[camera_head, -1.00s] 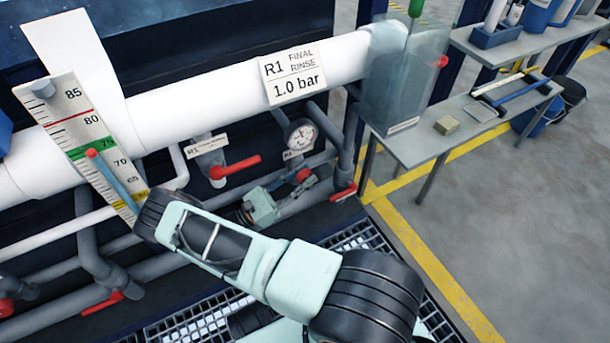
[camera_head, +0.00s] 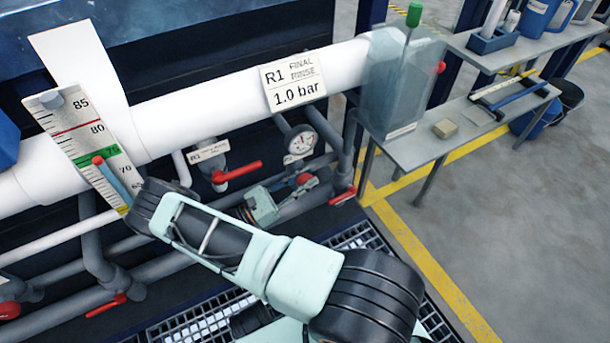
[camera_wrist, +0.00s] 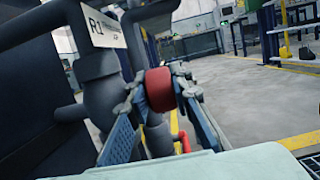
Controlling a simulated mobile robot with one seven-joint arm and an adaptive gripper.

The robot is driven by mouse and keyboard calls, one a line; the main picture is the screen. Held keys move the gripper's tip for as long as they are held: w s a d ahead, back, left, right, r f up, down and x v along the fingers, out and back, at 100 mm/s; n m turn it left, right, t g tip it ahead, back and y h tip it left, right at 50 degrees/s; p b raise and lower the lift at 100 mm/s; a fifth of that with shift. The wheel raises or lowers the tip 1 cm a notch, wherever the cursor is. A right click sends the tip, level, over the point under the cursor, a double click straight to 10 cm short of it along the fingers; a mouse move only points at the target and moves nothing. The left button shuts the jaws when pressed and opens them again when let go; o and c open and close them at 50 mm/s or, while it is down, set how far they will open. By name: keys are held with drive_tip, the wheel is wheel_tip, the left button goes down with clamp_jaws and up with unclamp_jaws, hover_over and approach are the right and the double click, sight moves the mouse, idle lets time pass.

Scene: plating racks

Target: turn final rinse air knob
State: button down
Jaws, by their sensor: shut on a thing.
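The red final rinse air knob (camera_head: 304,178) sits on the pipework below the round gauge (camera_head: 300,140) in the head view. My gripper (camera_head: 305,184) reaches it from the left, and its fingers are shut on the knob. In the wrist view the red knob (camera_wrist: 160,89) is between the two fingers of my gripper (camera_wrist: 160,95), one on each side. Its marking and turn angle cannot be read. The gauge needle is too small to read exactly.
The R1 Final Rinse 1.0 bar sign (camera_head: 293,81) is above on the white pipe. A red lever valve (camera_head: 236,172) is just left of the knob. A clear tank (camera_head: 398,85) and a grey bench (camera_head: 420,145) stand right. The floor beyond is open.

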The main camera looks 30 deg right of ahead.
drive_tip(key=shift+r+y+p, duration=0.25)
drive_tip(key=shift+y+p, duration=0.85)
drive_tip(key=shift+p, duration=0.15)
drive_tip(key=shift+f+y, duration=0.3)
drive_tip(key=c, duration=2)
unclamp_jaws()
